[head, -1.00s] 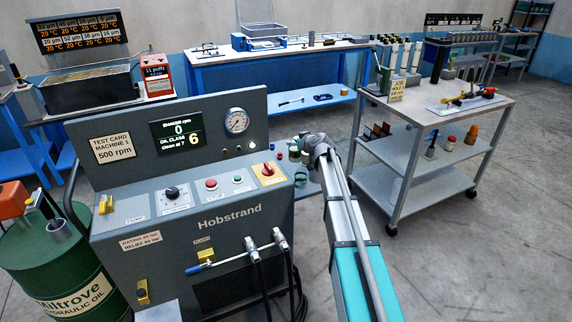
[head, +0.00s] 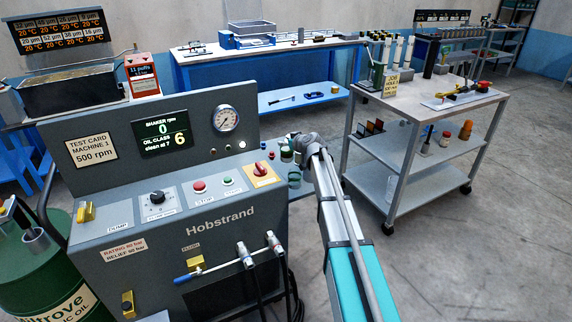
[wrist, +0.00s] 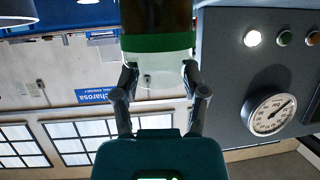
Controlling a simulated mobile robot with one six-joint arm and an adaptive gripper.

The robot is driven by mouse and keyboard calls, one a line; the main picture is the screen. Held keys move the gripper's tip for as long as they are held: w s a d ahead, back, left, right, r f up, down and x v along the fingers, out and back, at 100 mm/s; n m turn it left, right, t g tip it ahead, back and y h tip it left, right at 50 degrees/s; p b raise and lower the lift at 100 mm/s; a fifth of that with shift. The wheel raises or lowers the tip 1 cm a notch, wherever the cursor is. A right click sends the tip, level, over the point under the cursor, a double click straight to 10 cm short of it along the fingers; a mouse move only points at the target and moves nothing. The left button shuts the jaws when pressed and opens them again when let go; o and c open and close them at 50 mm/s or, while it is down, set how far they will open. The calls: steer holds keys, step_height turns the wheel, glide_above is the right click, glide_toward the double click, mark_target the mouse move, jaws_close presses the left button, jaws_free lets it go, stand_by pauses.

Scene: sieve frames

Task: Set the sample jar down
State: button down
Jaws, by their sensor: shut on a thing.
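The sample jar (wrist: 158,20) shows in the wrist view, cut off by the top edge. It has a dark amber part, a green band and a clear end. My gripper (wrist: 160,74) is shut on it, with a finger on each side of the clear end. In the head view my gripper (head: 299,147) is beside the right end of the grey test machine (head: 110,205). A small green-topped jar (head: 287,154) is at its fingers there, partly hidden. What lies under the held jar cannot be made out.
The machine's gauge (wrist: 268,114) is right of the jar in the wrist view. A grey cart (head: 410,165) with bottles stands to the right. A blue bench (head: 265,70) is behind. Open floor lies between machine and cart.

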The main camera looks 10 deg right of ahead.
mark_target(286, 162)
steer(key=shift+f+b, duration=2.85)
steer(key=shift+f, duration=0.15)
steer(key=shift+f+b, duration=1.85)
steer(key=shift+f, duration=0.15)
steer(key=shift+c, duration=0.6)
jaws_free()
steer(key=shift+a+r, duration=0.1)
steer(key=shift+r, duration=0.1)
steer(key=p+v, duration=0.4)
steer(key=v, duration=0.8)
steer(key=shift+p, duration=0.35)
